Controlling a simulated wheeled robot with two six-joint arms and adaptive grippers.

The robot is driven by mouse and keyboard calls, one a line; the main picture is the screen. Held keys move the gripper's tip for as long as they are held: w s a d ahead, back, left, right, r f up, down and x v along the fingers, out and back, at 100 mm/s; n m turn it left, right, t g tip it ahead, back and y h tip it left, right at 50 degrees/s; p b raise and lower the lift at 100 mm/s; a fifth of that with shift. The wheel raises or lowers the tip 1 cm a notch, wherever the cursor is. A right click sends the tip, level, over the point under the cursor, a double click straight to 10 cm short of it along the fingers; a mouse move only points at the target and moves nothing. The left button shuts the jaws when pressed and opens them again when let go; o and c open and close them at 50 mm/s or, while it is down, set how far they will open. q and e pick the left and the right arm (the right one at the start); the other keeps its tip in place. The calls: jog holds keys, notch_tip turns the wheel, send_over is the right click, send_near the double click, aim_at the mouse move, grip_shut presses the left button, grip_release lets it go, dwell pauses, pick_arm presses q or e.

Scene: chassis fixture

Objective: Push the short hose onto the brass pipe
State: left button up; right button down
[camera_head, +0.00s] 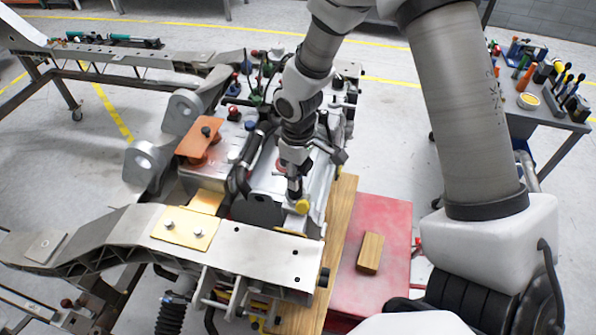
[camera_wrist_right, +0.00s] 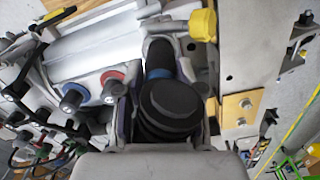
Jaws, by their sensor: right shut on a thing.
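My right gripper (camera_head: 295,182) points down over the engine block in the head view. In the right wrist view, my right gripper (camera_wrist_right: 165,105) is shut on the short black hose (camera_wrist_right: 170,103), with a finger on each side of it. The hose's wide round end faces the camera and its narrower part runs away from it. I cannot make out the brass pipe in either view, so whether hose and pipe touch cannot be told. A yellow cap (camera_head: 302,206) sits close below the gripper; it also shows in the wrist view (camera_wrist_right: 204,24). My left gripper is out of view.
A grey metal chassis beam (camera_head: 265,254) with a brass-coloured plate (camera_head: 183,228) lies in front. A curved black hose (camera_head: 238,180) is left of the gripper. Red and blue fittings (camera_wrist_right: 112,80) stand nearby. A wooden block (camera_head: 369,253) lies on a red surface (camera_head: 390,222) at right.

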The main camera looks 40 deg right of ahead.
jog(key=shift+f, duration=0.4)
jog(key=shift+s+f+b, duration=0.1)
jog(key=shift+f+b, duration=0.65)
jog(key=shift+f, duration=0.05)
jog(key=c, duration=0.7)
grip_release()
jog(key=shift+o, duration=0.2)
jog(key=shift+r, duration=0.15)
notch_tip(320, 180, up, 6)
jog(key=p, duration=0.6)
